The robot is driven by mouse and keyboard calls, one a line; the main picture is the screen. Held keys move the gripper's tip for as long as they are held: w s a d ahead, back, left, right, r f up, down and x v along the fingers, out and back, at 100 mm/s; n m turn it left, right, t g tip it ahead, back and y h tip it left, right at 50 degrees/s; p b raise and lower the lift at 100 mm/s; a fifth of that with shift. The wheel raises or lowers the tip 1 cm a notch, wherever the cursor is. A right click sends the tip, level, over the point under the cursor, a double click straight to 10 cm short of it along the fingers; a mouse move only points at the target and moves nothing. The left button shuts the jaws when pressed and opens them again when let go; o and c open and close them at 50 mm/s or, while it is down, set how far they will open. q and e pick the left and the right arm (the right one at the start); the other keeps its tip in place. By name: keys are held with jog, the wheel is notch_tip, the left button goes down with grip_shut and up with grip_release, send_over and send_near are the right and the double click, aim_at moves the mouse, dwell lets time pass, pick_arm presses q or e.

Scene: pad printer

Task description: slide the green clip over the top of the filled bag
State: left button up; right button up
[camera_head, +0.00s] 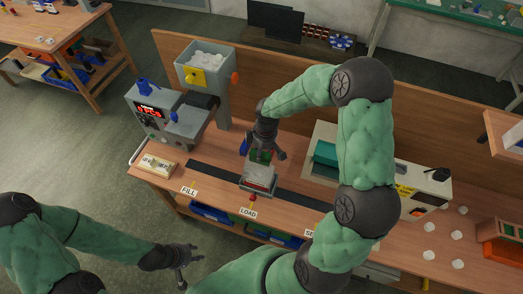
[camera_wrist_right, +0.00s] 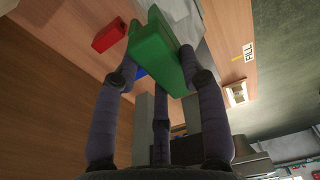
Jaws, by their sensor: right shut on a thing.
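My right gripper (camera_head: 264,146) is shut on the green clip (camera_head: 261,156) above the bench. In the right wrist view the green clip (camera_wrist_right: 160,50) sits between the fingers, tilted. The pale bag (camera_head: 258,178) stands at the LOAD spot just below and in front of the clip. In the right wrist view a grey-white part (camera_wrist_right: 184,18), likely the bag, shows behind the clip; whether they touch I cannot tell. My left gripper (camera_head: 187,264) is off the bench's front edge, empty, with its fingers apart.
A red block (camera_wrist_right: 110,36) lies near the clip in the right wrist view. A grey hopper machine (camera_head: 205,75) and a scale with a red display (camera_head: 148,110) stand at left. A white machine (camera_head: 425,185) stands at right. Blue bins (camera_head: 210,213) sit below the bench front.

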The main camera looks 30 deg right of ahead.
jog(key=shift+f+b, duration=0.6)
jog(key=shift+f, duration=0.35)
jog(key=o, duration=0.9)
jog(key=shift+r, duration=0.15)
jog(key=shift+r+p, duration=2.3)
jog(key=shift+r, duration=0.65)
jog(key=shift+s+f, duration=0.1)
